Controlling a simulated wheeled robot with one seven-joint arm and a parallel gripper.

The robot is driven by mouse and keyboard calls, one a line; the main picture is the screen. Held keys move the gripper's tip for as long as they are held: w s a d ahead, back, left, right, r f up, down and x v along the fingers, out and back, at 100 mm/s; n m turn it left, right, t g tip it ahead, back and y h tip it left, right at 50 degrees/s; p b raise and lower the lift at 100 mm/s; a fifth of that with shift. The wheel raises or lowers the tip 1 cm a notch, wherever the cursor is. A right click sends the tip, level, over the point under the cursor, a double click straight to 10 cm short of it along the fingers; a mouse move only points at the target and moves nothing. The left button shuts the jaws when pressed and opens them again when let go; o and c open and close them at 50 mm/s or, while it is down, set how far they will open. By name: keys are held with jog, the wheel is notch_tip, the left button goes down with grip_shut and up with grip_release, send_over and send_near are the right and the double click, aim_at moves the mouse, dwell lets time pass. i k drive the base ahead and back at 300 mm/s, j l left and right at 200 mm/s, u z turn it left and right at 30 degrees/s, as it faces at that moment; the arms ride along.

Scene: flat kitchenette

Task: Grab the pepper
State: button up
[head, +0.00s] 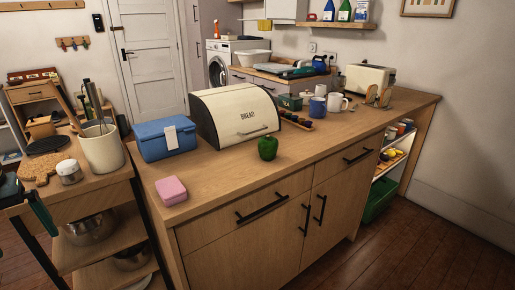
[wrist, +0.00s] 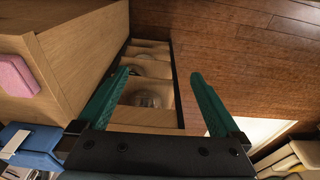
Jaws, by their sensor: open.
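A green pepper (head: 268,147) stands on the wooden counter (head: 222,190), in front of the cream bread bin (head: 235,117) and near the counter's front edge. It does not show in the wrist view. My gripper (wrist: 160,73) is open and empty in the wrist view, its two teal fingers wide apart. Beneath the fingers are wooden shelves with metal bowls and the dark wood floor. In the head view a teal part of my gripper shows at the left edge, well left of the pepper.
A pink block (head: 171,190) and a blue box (head: 165,139) sit on the counter left of the pepper. Several cups, a dark tray (head: 296,121) and a toaster (head: 369,80) stand further right. A trolley with a utensil crock (head: 102,148) stands at left.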

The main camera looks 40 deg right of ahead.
aim_at(268, 146)
jog(key=k+l+u, duration=0.2)
jog(key=l, duration=0.3)
jog(key=k+l+u, duration=0.1)
jog(key=l+u, duration=0.15)
jog(key=l, duration=0.25)
jog(key=k+l+u, duration=0.2)
jog(key=l, duration=0.2)
jog(key=k+l+u, duration=0.2)
jog(key=l, duration=0.2)
jog(key=k+l+u, duration=0.25)
jog(key=k+l, duration=0.05)
jog(key=l, duration=0.1)
